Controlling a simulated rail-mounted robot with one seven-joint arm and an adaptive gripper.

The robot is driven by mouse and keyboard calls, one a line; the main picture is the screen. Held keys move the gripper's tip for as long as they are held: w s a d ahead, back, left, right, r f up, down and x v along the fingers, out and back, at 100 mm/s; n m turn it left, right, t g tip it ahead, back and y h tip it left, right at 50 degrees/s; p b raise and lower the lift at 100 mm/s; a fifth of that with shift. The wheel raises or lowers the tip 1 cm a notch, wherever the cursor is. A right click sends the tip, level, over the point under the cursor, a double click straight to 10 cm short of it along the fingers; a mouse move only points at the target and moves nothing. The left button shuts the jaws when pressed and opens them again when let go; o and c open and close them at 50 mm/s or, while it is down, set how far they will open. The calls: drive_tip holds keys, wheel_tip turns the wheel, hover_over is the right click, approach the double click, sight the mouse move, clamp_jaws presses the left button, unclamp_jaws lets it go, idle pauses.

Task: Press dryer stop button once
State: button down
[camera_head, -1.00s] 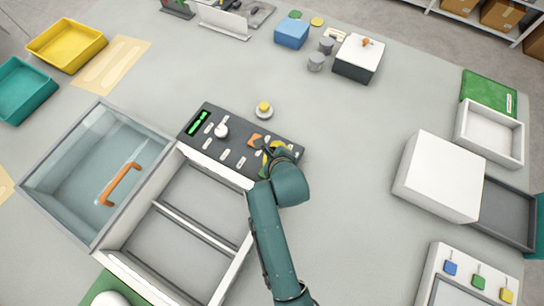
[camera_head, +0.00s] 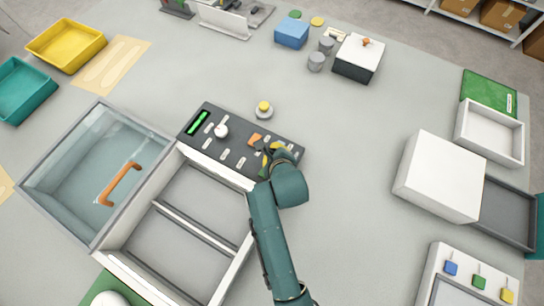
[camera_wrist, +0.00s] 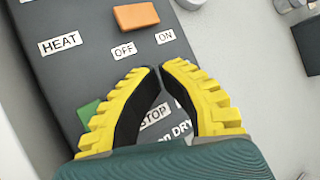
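The dark control panel (camera_head: 205,142) lies behind the dryer frame in the head view. It has a green-lit display (camera_head: 198,122), a white knob (camera_head: 221,131) and an orange switch (camera_head: 255,140). In the wrist view the orange switch (camera_wrist: 135,16) sits above the OFF and ON labels, and a green button (camera_wrist: 88,112) shows at the left. The STOP label (camera_wrist: 155,115) shows between my fingers. The stop button itself is not clearly visible. My gripper (camera_wrist: 160,69) has yellow fingers with black pads, a narrow gap between the tips, and nothing held. It is over the panel's right end; contact cannot be told.
The dryer's glass lid (camera_head: 85,180) with its orange handle (camera_head: 119,184) lies left of the open white frame (camera_head: 150,215). A small round yellow-topped button (camera_head: 264,108) stands behind the panel. A white box (camera_head: 440,175) is at the right. The table's middle is clear.

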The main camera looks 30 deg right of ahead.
drive_tip(key=shift+f, duration=0.5)
idle(0.5)
drive_tip(key=shift+r, duration=0.1)
drive_tip(key=shift+r+p, duration=0.8)
drive_tip(key=shift+r, duration=0.05)
wheel_tip(320, 180, up, 5)
drive_tip(key=p, duration=0.5)
drive_tip(key=shift+r, duration=0.1)
idle(0.6)
